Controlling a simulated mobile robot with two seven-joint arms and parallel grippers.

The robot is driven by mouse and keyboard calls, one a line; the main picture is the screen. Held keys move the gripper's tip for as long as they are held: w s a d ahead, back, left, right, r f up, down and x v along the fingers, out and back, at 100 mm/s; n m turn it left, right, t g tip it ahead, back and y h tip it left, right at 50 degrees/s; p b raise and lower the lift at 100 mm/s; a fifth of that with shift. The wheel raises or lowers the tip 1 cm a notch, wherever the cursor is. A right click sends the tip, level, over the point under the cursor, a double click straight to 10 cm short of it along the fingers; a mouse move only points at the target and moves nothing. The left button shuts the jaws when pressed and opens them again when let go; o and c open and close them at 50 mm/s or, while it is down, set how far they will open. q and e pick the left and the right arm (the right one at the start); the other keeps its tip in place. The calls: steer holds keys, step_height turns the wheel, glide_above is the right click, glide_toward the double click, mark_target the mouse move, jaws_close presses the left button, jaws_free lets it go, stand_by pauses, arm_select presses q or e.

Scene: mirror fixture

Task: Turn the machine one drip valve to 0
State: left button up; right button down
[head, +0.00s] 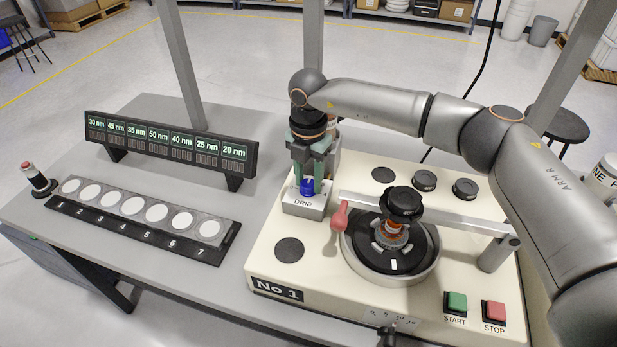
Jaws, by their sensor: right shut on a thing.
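The machine labelled No 1 (270,262) stands on the right part of the grey bench. Its drip valve (307,187) is a blue knob on a light grey block marked DRIP (304,207), at the machine's left side. My right gripper (308,180) reaches down over the block from above, with its green-grey fingers on either side of the blue knob, shut on it. The fingers and wrist hide part of the knob and most of its scale, so I cannot read its setting. My left gripper is out of view.
Right of the valve are a red-handled lever (340,216), a round polishing plate (372,252) and a metal arm (440,213). START (456,303) and STOP (494,313) buttons sit at the front right. A numbered sample rack (150,240) and display bar (172,145) stand left.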

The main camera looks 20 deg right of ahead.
steer(key=shift+n, duration=0.4)
steer(key=n+b, duration=0.2)
steer(key=n, duration=0.1)
steer(key=shift+n, duration=0.3)
steer(key=n+b, duration=0.1)
steer(key=n, duration=0.3)
steer(key=shift+a, duration=0.1)
steer(key=n+b, duration=0.1)
steer(key=n, duration=0.4)
steer(key=shift+n+b, duration=0.6)
steer(key=shift+n, duration=1.7)
steer(key=shift+c, duration=2.3)
jaws_free()
